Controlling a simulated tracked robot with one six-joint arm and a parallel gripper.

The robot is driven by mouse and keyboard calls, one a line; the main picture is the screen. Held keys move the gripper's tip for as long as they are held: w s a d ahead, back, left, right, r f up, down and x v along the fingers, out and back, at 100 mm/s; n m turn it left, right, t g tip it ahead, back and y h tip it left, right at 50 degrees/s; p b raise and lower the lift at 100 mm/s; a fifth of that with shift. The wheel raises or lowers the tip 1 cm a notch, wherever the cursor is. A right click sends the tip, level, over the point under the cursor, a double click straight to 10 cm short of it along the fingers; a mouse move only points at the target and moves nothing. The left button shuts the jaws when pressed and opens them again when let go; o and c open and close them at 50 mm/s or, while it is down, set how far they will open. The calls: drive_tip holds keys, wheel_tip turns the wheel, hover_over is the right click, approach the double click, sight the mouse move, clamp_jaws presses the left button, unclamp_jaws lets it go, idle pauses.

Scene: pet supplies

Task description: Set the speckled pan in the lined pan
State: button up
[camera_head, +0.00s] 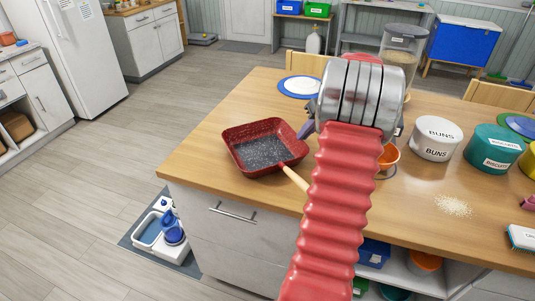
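A square red pan (265,148) with a dark speckled inside and a pale wooden handle sits upright on the wooden table near its left corner. The inside looks empty. Its handle points toward the front and runs behind my red arm. My gripper (358,94) is over the table, to the right of the pan and apart from its body. Its metal housing faces the camera and hides the fingertips, so I cannot see whether it is open or holds anything. I cannot make out a lined pan; part of the table behind my arm is hidden.
A blue-rimmed white plate (299,86) lies behind the pan. An orange bowl (389,157), a white BUNS tin (436,138) and a teal biscuit tin (492,148) stand right of my arm. Crumbs (453,205) lie near the front edge. The table's left corner is clear.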

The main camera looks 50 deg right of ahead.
sight(297, 141)
drive_tip(key=shift+f, duration=0.1)
drive_tip(key=shift+x, duration=2.65)
drive_tip(key=shift+w, duration=0.15)
clamp_jaws()
drive_tip(key=shift+r, duration=0.3)
